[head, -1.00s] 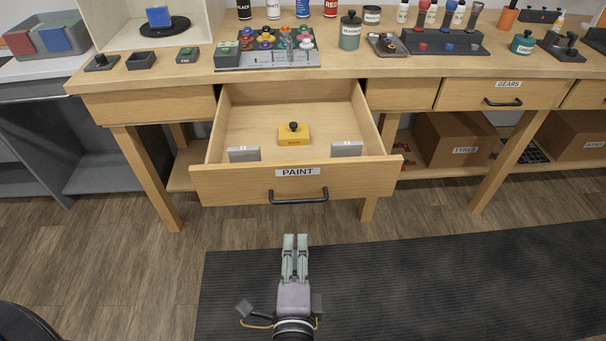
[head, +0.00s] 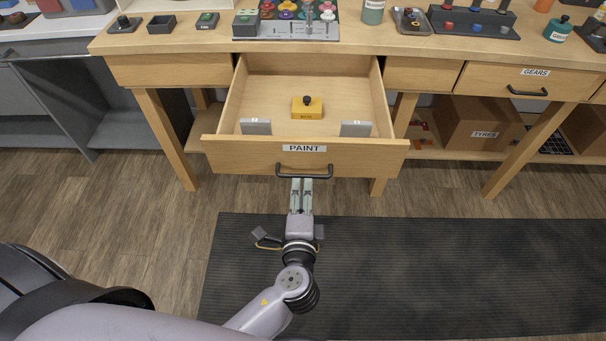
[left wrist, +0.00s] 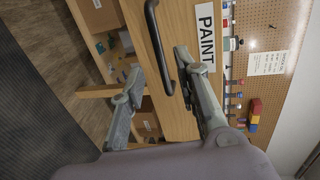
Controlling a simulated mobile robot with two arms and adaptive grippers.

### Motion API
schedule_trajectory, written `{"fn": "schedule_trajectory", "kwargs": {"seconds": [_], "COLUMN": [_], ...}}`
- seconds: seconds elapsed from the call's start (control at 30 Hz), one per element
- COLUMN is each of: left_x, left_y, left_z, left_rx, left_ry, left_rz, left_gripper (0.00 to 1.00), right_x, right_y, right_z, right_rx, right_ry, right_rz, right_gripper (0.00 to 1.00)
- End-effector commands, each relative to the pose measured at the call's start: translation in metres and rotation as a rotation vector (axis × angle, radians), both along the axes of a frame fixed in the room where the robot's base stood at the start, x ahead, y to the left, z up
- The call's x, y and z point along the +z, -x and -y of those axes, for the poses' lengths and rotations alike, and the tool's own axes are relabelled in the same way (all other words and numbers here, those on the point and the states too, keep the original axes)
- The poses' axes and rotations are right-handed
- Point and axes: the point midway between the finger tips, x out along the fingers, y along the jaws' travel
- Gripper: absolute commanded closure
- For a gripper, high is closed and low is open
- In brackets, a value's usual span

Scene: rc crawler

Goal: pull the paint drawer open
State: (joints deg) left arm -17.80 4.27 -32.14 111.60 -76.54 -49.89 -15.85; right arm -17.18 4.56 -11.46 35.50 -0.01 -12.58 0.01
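The paint drawer (head: 240,157) stands pulled out from the wooden bench, with a PAINT label (head: 304,148) on its front. Its black bar handle (head: 304,176) is below the label; it also shows in the left wrist view (left wrist: 158,45). My left gripper (head: 301,181) is just in front of the handle. In the left wrist view its two fingers (left wrist: 158,62) are apart and empty, with the handle seen beyond and between the tips. I cannot tell whether they touch it. My right gripper is not in view.
Inside the drawer are a yellow block with a black knob (head: 307,108) and two grey blocks (head: 256,127). The closed GEARS drawer (head: 500,82) is at the right. A TYRES box (head: 480,124) sits on the shelf below. A dark mat (head: 420,275) covers the floor.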

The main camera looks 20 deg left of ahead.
Motion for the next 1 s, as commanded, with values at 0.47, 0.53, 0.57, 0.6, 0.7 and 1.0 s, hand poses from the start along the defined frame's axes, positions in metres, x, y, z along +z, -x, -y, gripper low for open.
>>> {"fn": "schedule_trajectory", "kwargs": {"seconds": [0.47,0.53,0.57,0.6,0.7,1.0], "left_x": [-0.013,-0.013,-0.013,-0.013,-0.013,-0.013], "left_y": [-0.061,-0.062,-0.062,-0.062,-0.062,-0.062], "left_z": [-0.017,-0.018,-0.018,-0.018,-0.018,-0.018], "left_rx": [-0.001,-0.001,-0.001,-0.001,-0.001,0.000], "left_ry": [0.000,0.000,0.000,0.000,0.000,0.000], "left_rz": [0.000,0.000,0.000,0.000,0.000,0.000], "left_gripper": [0.70,0.70,0.70,0.70,0.70,0.87], "right_x": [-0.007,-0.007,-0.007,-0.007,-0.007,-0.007], "right_y": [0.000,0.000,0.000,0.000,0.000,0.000], "right_z": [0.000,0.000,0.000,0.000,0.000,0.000], "right_rx": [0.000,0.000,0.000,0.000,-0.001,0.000], "right_ry": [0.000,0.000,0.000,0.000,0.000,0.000], "right_rz": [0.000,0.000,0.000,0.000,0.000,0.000], "right_gripper": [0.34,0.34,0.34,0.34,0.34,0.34]}}
